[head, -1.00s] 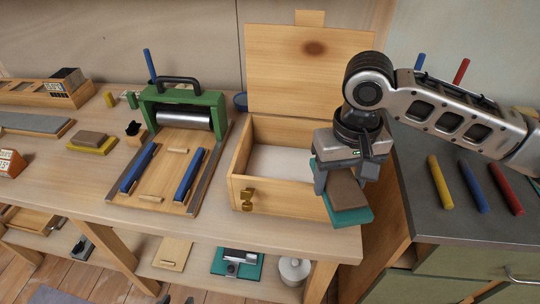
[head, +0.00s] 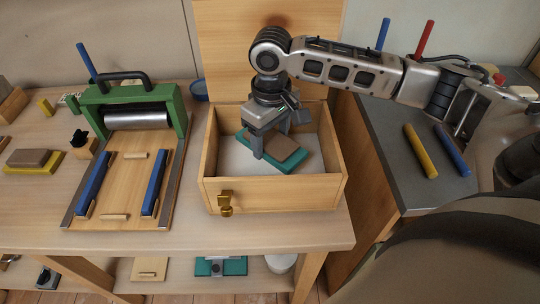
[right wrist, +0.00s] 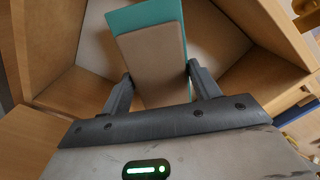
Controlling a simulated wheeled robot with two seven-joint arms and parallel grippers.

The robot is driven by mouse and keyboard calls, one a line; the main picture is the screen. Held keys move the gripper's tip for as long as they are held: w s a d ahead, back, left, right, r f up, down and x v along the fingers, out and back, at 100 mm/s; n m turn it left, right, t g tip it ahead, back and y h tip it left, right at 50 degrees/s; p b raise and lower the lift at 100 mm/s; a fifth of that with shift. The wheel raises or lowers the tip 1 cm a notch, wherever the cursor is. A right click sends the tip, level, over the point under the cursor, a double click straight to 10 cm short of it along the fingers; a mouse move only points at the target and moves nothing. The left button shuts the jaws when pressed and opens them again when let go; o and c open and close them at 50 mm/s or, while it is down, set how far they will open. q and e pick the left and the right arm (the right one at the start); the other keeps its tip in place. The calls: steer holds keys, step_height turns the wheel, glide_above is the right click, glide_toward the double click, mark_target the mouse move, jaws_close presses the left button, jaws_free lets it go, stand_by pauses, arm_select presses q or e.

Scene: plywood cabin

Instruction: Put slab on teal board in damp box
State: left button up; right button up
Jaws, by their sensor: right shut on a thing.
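The wooden damp box (head: 275,193) stands open on the bench, its lid (head: 222,60) raised at the back. A brown slab (head: 284,150) lies on a teal board (head: 297,160), and both are inside the box walls. My right gripper (head: 274,150) reaches down into the box and is shut on the slab's sides. The right wrist view shows the slab (right wrist: 154,65) between the two fingers (right wrist: 158,85), with the teal board (right wrist: 140,14) beneath it. I cannot tell whether the board touches the box floor. My left gripper is not in view.
A green roller press (head: 135,120) with blue rails stands left of the box. A brown slab on a yellow board (head: 33,168) lies farther left. A grey-topped cabinet (head: 390,160) on the right carries yellow and blue sticks (head: 421,151). A brass latch (head: 225,203) is on the box front.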

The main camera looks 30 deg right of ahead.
mark_target(271, 155)
steer(key=shift+f, duration=2.65)
steer(key=o, duration=1.3)
steer(key=shift+f, duration=0.15)
steer(key=shift+c, duration=0.2)
step_height(271, 155, up, 12)
steer(key=shift+r, duration=0.2)
